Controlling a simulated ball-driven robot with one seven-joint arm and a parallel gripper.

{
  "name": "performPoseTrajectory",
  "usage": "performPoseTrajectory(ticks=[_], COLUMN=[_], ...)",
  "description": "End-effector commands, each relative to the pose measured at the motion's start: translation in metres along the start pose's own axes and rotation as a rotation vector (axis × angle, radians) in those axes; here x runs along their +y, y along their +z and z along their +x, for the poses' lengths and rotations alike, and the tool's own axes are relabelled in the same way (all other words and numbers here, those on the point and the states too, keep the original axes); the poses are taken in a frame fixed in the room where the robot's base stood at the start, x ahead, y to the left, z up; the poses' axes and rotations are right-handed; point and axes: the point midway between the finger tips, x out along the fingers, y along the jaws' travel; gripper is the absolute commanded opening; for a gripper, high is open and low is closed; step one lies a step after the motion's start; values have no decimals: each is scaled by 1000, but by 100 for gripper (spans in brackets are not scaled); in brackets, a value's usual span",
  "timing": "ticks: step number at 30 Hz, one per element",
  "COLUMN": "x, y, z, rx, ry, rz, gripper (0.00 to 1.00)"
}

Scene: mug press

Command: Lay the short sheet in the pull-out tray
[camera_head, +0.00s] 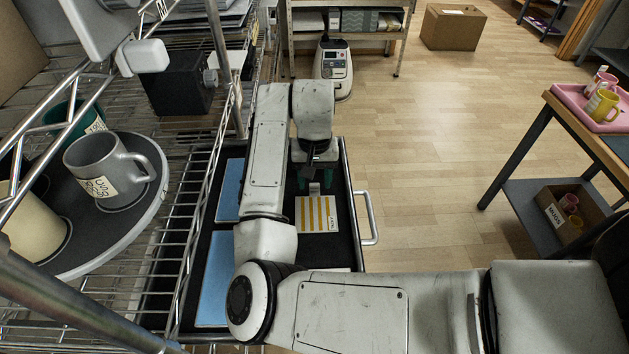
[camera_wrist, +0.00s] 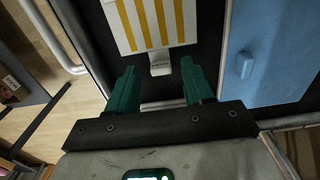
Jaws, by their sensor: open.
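The short sheet, white with yellow stripes (camera_head: 317,214), lies flat on the dark floor of the pull-out tray (camera_head: 343,254). Its small pale tab (camera_head: 314,188) points towards my gripper (camera_head: 317,178). In the wrist view the striped sheet (camera_wrist: 150,22) is at the top, with its tab (camera_wrist: 160,63) between and slightly beyond my green fingertips. My gripper (camera_wrist: 159,76) is open, with one finger on each side of the tab and a gap to both. Nothing is held. My arm hides part of the tray.
Blue sheets (camera_head: 212,281) lie along the tray's left side; one with a raised tab shows in the wrist view (camera_wrist: 268,55). The tray handle (camera_head: 369,218) juts right. A wire rack with a grey mug (camera_head: 108,170) stands left. Open floor lies right.

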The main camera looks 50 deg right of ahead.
Motion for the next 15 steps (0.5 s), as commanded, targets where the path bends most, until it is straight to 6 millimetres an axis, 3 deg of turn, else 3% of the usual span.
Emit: performPoseTrajectory(ticks=[10, 15], x=[-1, -1], y=[0, 0], z=[-74, -96], rx=[3, 1], ry=[-6, -4], rz=[1, 0], gripper=[51, 51])
